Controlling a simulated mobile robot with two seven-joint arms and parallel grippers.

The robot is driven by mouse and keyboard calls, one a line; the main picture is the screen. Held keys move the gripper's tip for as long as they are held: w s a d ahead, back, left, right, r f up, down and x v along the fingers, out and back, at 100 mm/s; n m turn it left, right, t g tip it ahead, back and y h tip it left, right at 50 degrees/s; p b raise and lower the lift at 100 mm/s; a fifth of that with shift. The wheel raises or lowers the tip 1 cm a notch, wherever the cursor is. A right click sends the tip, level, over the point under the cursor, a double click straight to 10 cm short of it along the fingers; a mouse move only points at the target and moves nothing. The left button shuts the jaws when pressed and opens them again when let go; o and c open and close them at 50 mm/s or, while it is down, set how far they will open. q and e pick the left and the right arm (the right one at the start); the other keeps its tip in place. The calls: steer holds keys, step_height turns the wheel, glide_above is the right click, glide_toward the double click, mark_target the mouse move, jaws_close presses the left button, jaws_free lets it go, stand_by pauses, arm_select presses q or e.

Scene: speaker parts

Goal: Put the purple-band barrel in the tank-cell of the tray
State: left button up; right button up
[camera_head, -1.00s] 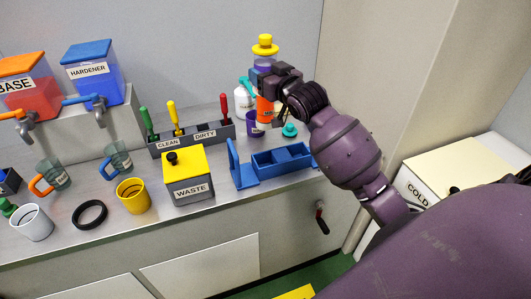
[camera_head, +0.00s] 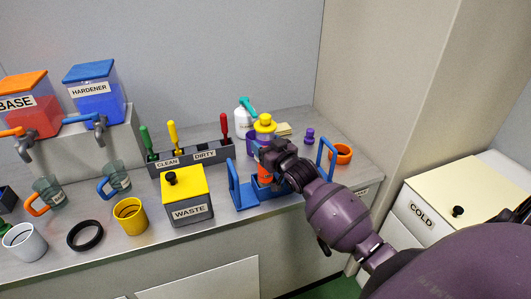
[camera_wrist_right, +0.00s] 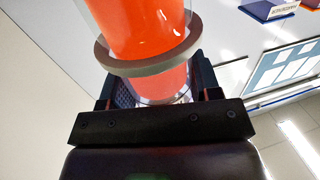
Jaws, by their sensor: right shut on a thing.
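The blue tray (camera_head: 246,197) is on the bench, with a raised handle at each end. The barrel's lower end is at the tray; I cannot tell which cell it is over or whether it touches the floor. My arm hides much of the tray. My left gripper is not in view.
The yellow-lidded WASTE box (camera_head: 188,212) stands left of the tray, the CLEAN/DIRTY tool rack (camera_head: 192,155) behind it. A white bottle with a teal top (camera_head: 243,121) and a purple cup (camera_head: 251,136) are behind. An orange ring-shaped item (camera_head: 341,154) lies to the right.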

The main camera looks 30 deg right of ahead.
steer(key=shift+f, duration=1.5)
steer(key=o, duration=1.5)
steer(key=shift+f, duration=0.1)
steer(key=s, duration=1.2)
steer(key=s+a+f+g, duration=0.2)
steer(key=s+a+f, duration=0.1)
steer(key=s+f, duration=0.2)
steer(key=s+a+f+g, duration=0.2)
steer(key=s+a+f, duration=0.2)
steer(key=s+f, duration=0.2)
steer(key=s+a+f+n+g, duration=0.1)
steer(key=s+a+f+g, duration=0.1)
steer(key=s+f, duration=0.4)
steer(key=shift+s+a+f, duration=0.2)
steer(key=shift+a+f, duration=0.1)
steer(key=shift+a, duration=0.4)
